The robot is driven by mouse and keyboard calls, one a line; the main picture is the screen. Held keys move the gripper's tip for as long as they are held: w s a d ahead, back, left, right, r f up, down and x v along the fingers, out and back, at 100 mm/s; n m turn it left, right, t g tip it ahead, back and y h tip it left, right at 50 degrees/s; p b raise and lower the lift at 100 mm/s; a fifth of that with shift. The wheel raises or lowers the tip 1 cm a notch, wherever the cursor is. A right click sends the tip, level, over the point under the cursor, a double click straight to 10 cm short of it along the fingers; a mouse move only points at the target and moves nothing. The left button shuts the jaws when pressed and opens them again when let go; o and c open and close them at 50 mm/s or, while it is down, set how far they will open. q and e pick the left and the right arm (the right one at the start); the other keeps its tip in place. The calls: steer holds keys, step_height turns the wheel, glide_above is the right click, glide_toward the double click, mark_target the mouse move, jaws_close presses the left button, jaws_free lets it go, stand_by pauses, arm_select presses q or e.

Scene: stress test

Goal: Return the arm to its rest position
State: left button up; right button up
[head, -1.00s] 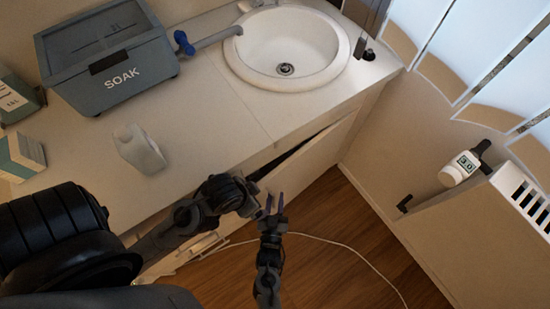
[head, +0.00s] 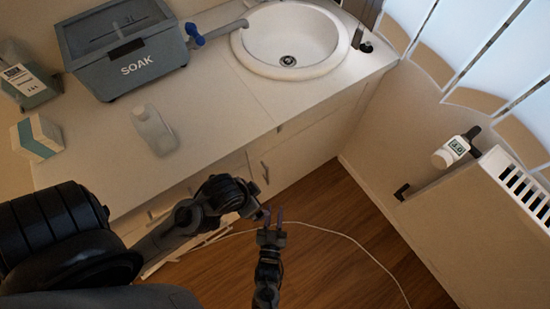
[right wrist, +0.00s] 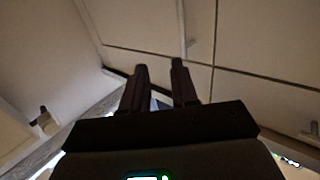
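My right gripper (head: 271,218) points up the picture in the lower middle of the head view, over the floor in front of the cabinet (head: 300,150). Its two fingers are apart with nothing between them. In the right wrist view the fingers (right wrist: 159,66) also stand apart and empty, with pale cabinet fronts beyond. My left arm (head: 190,215) comes in from the left and ends close beside the right gripper. Its gripper's fingers cannot be made out. The cabinet front under the sink looks shut.
A white cable (head: 340,238) crosses the floor. A heater (head: 480,205) stands at right; the floor between is open.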

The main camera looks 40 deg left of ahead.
steer(key=w+d+r+m+g+h+p, duration=0.1)
steer(key=w+d+r+m+h+p, duration=0.3)
steer(key=d, duration=0.6)
steer(key=d+r+n+g+h, duration=0.1)
steer(key=d+r, duration=0.4)
steer(key=d, duration=0.4)
steer(key=w+d+r+m+g+h+p, duration=0.1)
steer(key=w+d+r+m+h+p, duration=0.3)
steer(key=d, duration=0.6)
steer(key=s+d+r+n+g+h+b, duration=0.1)
steer(key=s+d+r+n+g+b, duration=0.1)
steer(key=s+d+r+g, duration=0.55)
steer(key=s+d, duration=0.2)
steer(key=s, duration=0.2)
step_height(320, 180, up, 38)
steer(key=p, duration=3.8)
step_height(320, 180, down, 75)
steer(key=b, duration=7.5)
steer(key=shift+m+h, duration=0.3)
steer(key=shift+h, duration=0.1)
